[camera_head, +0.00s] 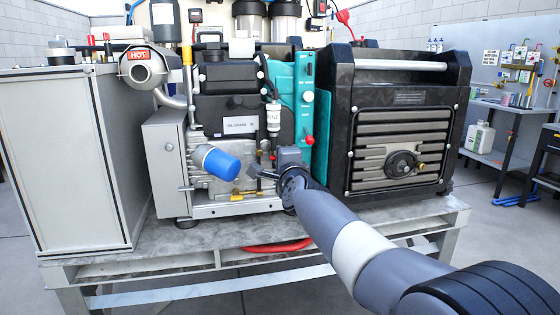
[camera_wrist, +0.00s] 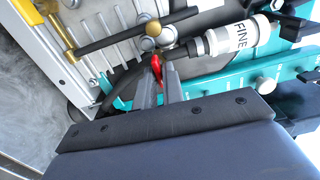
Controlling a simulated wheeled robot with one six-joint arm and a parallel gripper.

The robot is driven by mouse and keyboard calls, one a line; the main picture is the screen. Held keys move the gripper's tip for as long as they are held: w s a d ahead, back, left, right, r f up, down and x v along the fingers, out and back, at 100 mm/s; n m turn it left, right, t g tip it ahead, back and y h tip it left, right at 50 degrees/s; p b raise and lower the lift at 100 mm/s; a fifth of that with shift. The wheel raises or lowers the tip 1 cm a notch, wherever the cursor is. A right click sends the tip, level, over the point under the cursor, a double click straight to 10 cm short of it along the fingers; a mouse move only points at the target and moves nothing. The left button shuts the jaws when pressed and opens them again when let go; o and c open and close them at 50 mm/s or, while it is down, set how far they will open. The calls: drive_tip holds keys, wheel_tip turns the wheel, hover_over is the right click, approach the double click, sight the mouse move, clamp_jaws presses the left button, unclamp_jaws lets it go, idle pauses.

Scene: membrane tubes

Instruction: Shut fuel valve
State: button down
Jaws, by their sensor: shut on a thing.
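The fuel valve shows in the wrist view as a small red lever (camera_wrist: 156,67) beside a brass fitting (camera_wrist: 153,29) on a dark fuel line. My gripper (camera_wrist: 160,73) has its two grey fingers on either side of the red lever and is shut on it. In the head view my gripper (camera_head: 260,174) reaches in at the lower front of the engine, below the white filter (camera_head: 273,118). The lever is too small and covered to make out clearly there.
A blue oil filter (camera_head: 219,163) sticks out left of my gripper. The teal control panel (camera_head: 306,105) with a red knob and the black generator housing (camera_head: 405,130) stand to the right. A hot exhaust pipe (camera_head: 143,68) is at upper left. The bench top (camera_head: 190,238) is mostly clear in front.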

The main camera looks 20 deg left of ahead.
drive_tip(key=c, duration=1.6)
unclamp_jaws()
drive_tip(key=b+v, duration=0.2)
drive_tip(key=v, duration=0.8)
drive_tip(key=shift+s+d, duration=0.2)
drive_tip(key=shift+s, duration=0.1)
drive_tip(key=shift+w+a, duration=0.1)
drive_tip(key=p+x, duration=0.2)
drive_tip(key=x, duration=0.8)
drive_tip(key=shift+w+a, duration=0.1)
drive_tip(key=shift+w, duration=0.15)
drive_tip(key=shift+s, duration=0.1)
